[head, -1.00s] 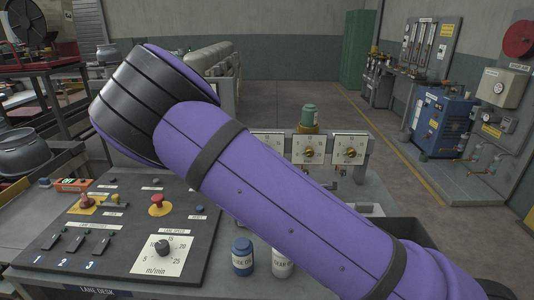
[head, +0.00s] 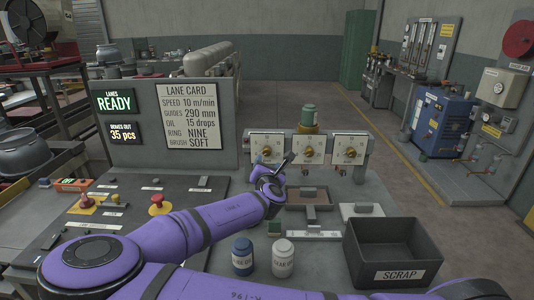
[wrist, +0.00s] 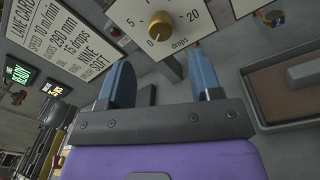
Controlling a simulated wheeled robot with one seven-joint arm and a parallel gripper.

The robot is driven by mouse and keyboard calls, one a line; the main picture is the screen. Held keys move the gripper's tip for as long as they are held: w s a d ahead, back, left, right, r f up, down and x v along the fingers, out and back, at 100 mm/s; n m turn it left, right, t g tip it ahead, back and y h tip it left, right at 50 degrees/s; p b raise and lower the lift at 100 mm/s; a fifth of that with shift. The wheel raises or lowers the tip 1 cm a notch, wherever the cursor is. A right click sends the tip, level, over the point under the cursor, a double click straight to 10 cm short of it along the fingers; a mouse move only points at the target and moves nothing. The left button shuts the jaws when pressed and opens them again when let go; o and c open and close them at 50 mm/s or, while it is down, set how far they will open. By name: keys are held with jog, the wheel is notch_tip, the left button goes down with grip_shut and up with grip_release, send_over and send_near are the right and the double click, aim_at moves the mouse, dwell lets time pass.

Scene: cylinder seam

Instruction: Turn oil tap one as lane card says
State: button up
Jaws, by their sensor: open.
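The lane card (head: 188,117) reads oil 15 drops; it also shows in the wrist view (wrist: 58,28). Three white dial plates with brass knobs stand in a row at the back of the desk. The leftmost knob (head: 267,151) is partly behind my gripper (head: 274,163). In the wrist view a brass knob (wrist: 161,24) sits on a plate marked 0, 5, 20 and drops. Its exact pointer setting is hard to read. My gripper (wrist: 163,62) is open and empty, its blue fingers short of the knob, one to each side below it.
A black scrap bin (head: 394,252) stands at the right front. A blue-capped jar (head: 242,256) and a white jar (head: 283,258) stand near the front. A brown tray (head: 306,196) lies below the dials; a green-topped bottle (head: 308,117) stands behind them.

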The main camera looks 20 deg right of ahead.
aim_at(267, 153)
jog(key=x, duration=0.9)
jog(key=c, duration=0.9)
